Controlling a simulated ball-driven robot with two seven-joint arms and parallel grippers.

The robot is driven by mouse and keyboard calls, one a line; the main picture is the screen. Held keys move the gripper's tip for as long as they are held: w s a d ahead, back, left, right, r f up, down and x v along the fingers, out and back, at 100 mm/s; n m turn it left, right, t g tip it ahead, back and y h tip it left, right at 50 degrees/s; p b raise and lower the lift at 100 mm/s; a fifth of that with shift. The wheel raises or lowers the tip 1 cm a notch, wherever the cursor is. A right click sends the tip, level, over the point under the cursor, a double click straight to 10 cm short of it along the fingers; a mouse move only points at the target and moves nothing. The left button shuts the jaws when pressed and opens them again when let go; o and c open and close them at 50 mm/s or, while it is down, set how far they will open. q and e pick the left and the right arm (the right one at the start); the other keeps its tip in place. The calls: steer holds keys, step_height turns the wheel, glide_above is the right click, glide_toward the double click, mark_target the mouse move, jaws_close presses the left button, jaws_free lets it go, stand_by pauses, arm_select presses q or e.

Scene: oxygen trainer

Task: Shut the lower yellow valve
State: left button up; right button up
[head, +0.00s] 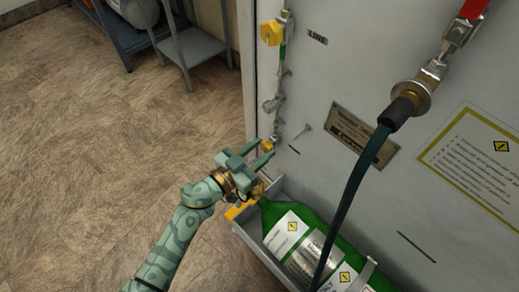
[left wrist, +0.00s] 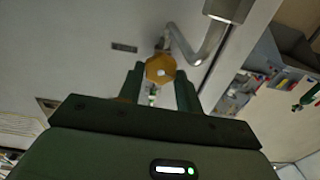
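The lower yellow valve (head: 267,146) is on the pipe low on the left of the pale panel, partly hidden by my gripper in the head view. In the left wrist view its yellow knob (left wrist: 160,69) faces the camera with a pale centre. My left gripper (head: 264,153) is open at the valve. In the wrist view the knob appears between the two fingertips, with a narrow gap showing on each side; I cannot tell whether either finger touches it. My right gripper is out of view.
An upper yellow valve (head: 271,33) is higher on the same pipe. A green bottle (head: 290,229) lies in a grey tray below. A dark hose (head: 352,195) hangs from a fitting at right. A grey stand (head: 196,47) is at the back left; the floor at left is clear.

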arm_select(q)
steer(key=shift+m, duration=0.3)
steer(key=shift+m+p, duration=0.3)
steer(key=shift+m, duration=0.3)
steer(key=m, duration=0.4)
steer(key=shift+s+f, duration=0.1)
steer(key=m, duration=0.4)
steer(key=shift+d+f+m+b, duration=0.15)
steer(key=shift+m+b, duration=0.15)
steer(key=shift+m, duration=2)
steer(key=shift+s, duration=0.1)
steer(key=o, duration=1)
